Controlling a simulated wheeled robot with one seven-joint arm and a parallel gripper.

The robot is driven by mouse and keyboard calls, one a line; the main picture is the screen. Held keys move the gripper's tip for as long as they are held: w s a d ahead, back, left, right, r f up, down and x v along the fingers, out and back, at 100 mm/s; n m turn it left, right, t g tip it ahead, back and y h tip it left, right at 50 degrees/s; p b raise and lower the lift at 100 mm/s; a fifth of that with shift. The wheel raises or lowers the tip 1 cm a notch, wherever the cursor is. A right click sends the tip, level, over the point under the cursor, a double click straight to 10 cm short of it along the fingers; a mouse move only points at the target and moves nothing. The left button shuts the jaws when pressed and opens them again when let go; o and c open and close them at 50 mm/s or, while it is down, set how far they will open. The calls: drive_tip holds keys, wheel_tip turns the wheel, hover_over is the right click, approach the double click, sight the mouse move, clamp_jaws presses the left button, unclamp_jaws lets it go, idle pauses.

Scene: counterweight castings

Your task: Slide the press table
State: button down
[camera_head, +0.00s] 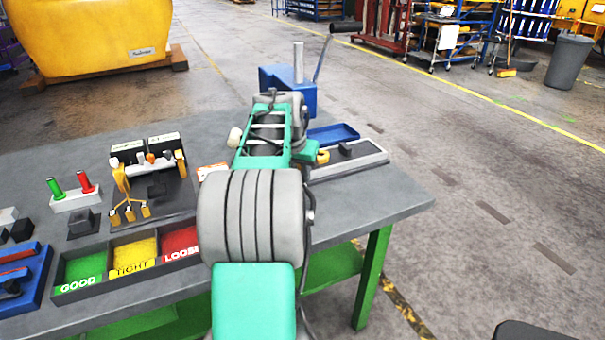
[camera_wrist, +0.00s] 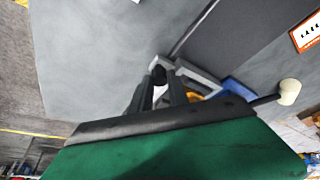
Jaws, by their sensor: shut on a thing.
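My gripper (camera_wrist: 160,82) shows in the wrist view, its dark fingers closed on a small black knob (camera_wrist: 158,73). The knob is beside a light grey framed piece (camera_wrist: 190,76), which looks like the press table or its rail. In the head view a long light grey rail or tray (camera_head: 368,161) with a dark block (camera_head: 347,151) on it lies on the bench right of my arm. The blue press body (camera_head: 276,77) with an upright metal post (camera_head: 298,62) stands behind my arm. My arm hides the gripper and much of the press in the head view.
A cream knob on a black rod (camera_wrist: 289,91) is near my wrist. A blue tray (camera_head: 335,134) lies behind the rail. Left on the bench (camera_head: 420,200) are GOOD, TIGHT and LOOSE bins (camera_head: 135,255) and a stand with gauges (camera_head: 150,185). The bench's right end is clear.

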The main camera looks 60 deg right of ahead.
drive_tip(key=shift+s+d, duration=0.15)
drive_tip(key=c, duration=1.5)
unclamp_jaws()
drive_tip(key=shift+s+d, duration=0.1)
drive_tip(key=shift+s, duration=0.05)
drive_tip(key=shift+o, duration=1.2)
drive_tip(key=v, duration=0.8)
